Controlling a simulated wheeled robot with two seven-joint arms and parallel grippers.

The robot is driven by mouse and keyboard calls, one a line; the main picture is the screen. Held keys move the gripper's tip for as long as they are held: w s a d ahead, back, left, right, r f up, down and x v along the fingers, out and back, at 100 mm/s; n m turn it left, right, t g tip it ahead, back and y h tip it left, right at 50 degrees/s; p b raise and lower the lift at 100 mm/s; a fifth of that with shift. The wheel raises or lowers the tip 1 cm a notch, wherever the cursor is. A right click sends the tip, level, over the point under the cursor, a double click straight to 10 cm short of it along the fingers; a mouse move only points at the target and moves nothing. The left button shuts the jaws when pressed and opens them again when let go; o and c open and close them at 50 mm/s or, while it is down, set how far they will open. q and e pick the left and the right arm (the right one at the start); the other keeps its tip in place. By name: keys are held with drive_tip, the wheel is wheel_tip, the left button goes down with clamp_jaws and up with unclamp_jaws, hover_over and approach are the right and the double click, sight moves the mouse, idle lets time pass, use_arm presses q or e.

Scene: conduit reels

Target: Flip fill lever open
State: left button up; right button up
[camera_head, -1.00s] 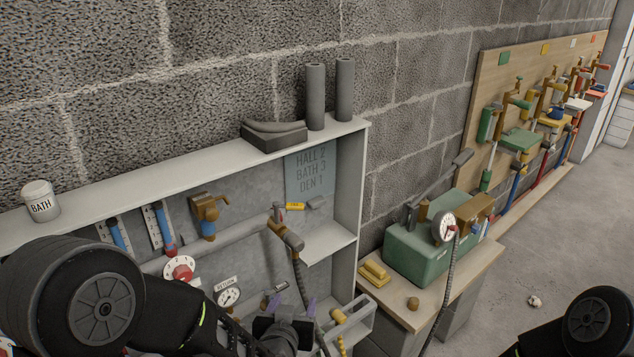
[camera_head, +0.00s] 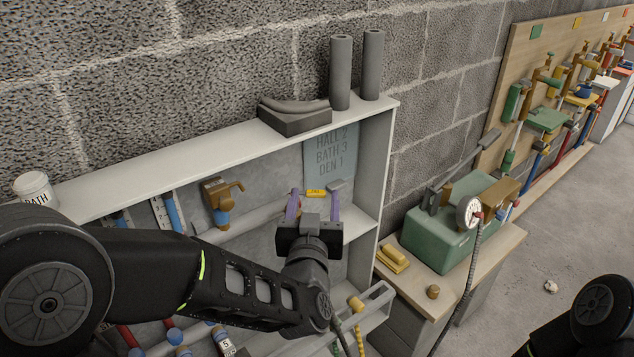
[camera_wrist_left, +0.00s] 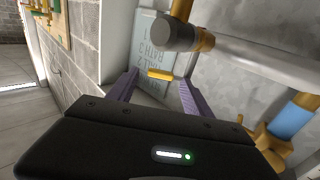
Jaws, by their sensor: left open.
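I cannot tell whether that grey piece is the fill lever. My left gripper (camera_head: 314,204) is open and empty in front of the tag, its two purple fingers apart. In the left wrist view, the tag (camera_wrist_left: 160,75) appears between the fingertips (camera_wrist_left: 158,86). A brass fitting with a grey round end (camera_wrist_left: 178,32) is close above it there; in the head view my gripper hides it. My right gripper is out of view.
The cabinet's top shelf (camera_head: 230,150) carries a white BATH pot (camera_head: 36,188) and grey pipe pieces. Its right side wall (camera_head: 377,165) is close to my left gripper. A green pump box (camera_head: 455,225) with a gauge stands on the bench to the right.

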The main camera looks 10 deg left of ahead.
sight(316, 190)
use_arm(q)
drive_tip(key=w, duration=0.4)
drive_tip(key=w+a, duration=0.1)
drive_tip(key=w, duration=0.1)
drive_tip(key=shift+c, duration=0.2)
clamp_jaws()
idle(0.4)
drive_tip(key=shift+s+f, duration=0.1)
